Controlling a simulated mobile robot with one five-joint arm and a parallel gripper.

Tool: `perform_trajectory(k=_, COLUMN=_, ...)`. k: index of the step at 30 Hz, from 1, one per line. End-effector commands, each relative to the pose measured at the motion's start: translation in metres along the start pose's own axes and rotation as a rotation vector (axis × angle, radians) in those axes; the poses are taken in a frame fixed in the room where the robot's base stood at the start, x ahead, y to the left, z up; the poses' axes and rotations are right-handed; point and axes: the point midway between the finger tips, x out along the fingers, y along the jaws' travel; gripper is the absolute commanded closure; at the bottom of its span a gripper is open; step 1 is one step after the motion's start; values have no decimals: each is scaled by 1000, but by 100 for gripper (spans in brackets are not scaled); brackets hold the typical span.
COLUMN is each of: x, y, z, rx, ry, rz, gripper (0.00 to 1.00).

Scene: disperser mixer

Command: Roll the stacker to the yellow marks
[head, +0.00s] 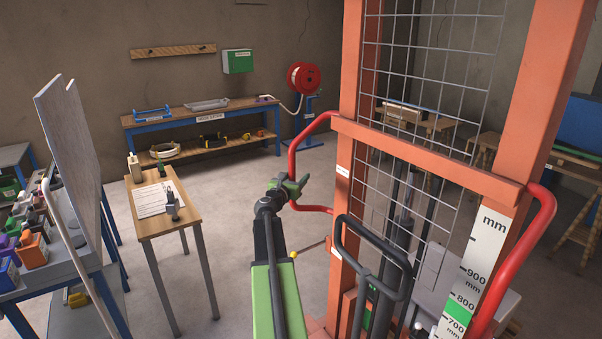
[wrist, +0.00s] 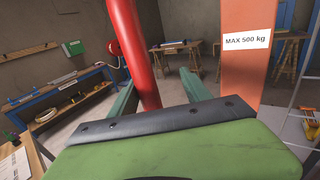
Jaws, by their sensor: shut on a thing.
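The stacker (head: 425,130) is an orange steel frame with a wire mesh, filling the right half of the head view. A red grab handle (head: 294,150) curves out from its left post, and another (head: 545,215) from its right post. My gripper (head: 297,187) is shut on the left red handle; the handle (wrist: 136,60) also stands between my green fingers in the wrist view. A black looped tiller (head: 372,245) and a white millimetre scale with a green band (head: 472,270) are on the stacker. No yellow floor marks show in either view; the stacker's wheels are hidden.
A small wooden table (head: 150,225) with a paper stands left of my arm. A blue-framed rack (head: 60,200) with coloured containers is at far left. A workbench (head: 200,115) and a red hose reel (head: 304,78) line the back wall. Grey floor (head: 250,185) between them is clear.

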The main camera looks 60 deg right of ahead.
Motion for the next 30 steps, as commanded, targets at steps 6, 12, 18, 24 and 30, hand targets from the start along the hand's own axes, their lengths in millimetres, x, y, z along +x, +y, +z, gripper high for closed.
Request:
perform_trajectory(k=6, x=-68, y=-3, z=0, rx=0, ry=0, rz=-2, gripper=53)
perform_trajectory(k=12, x=-105, y=0, z=0, rx=-1, ry=-1, rz=0, gripper=53)
perform_trajectory(k=18, x=-115, y=1, z=0, rx=-1, ry=-1, rz=-2, gripper=53)
perform_trajectory(k=24, x=-115, y=2, z=0, rx=-1, ry=-1, rz=-1, gripper=53)
perform_trajectory(k=30, x=-131, y=11, z=29, rx=0, ry=0, rz=1, gripper=53)
